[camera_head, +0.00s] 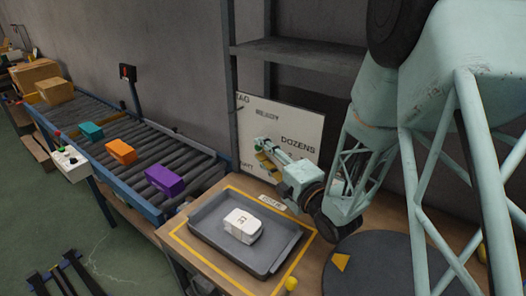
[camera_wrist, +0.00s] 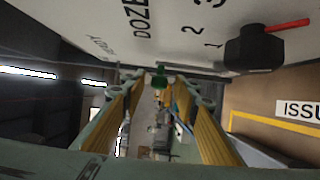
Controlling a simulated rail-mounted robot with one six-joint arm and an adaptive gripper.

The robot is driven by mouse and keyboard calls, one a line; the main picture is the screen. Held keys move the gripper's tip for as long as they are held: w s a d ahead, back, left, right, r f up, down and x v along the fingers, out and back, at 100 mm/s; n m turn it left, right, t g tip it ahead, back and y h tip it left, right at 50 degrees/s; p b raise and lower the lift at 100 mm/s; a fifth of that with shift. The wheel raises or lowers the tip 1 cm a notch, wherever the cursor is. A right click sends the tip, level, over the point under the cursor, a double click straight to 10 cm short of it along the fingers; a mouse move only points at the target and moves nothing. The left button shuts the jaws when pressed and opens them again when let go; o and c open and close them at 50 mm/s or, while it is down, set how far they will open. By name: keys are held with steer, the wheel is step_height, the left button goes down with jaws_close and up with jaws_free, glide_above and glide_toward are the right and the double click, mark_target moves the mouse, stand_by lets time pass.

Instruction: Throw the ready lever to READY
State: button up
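An upright white board (camera_head: 285,125) with printed words, "DOZENS" among them, stands behind the bench. My gripper (camera_head: 264,150) is in front of its lower left part. In the wrist view my gripper (camera_wrist: 158,82) has its two yellow-padded fingers apart, with a gap between them. A small green knob-like piece (camera_wrist: 160,79) shows between the fingertips; I cannot tell whether they touch it, or whether it is the ready lever. A black block (camera_wrist: 255,48) with a red bar (camera_wrist: 288,25) is on the board near the numbers. The word READY and the lever's setting are not clearly legible.
A grey tray (camera_head: 205,238) holding a white packet (camera_head: 243,225) is on the bench, inside a yellow outline. A roller conveyor (camera_head: 150,150) with teal, orange and purple boxes runs at the left. A dark round plate (camera_head: 385,265) is at the right.

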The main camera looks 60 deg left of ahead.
steer(key=shift+d, duration=0.1)
stand_by(0.3)
steer(key=w+d, duration=0.1)
steer(key=d, duration=1)
steer(key=shift+d, duration=0.4)
stand_by(0.4)
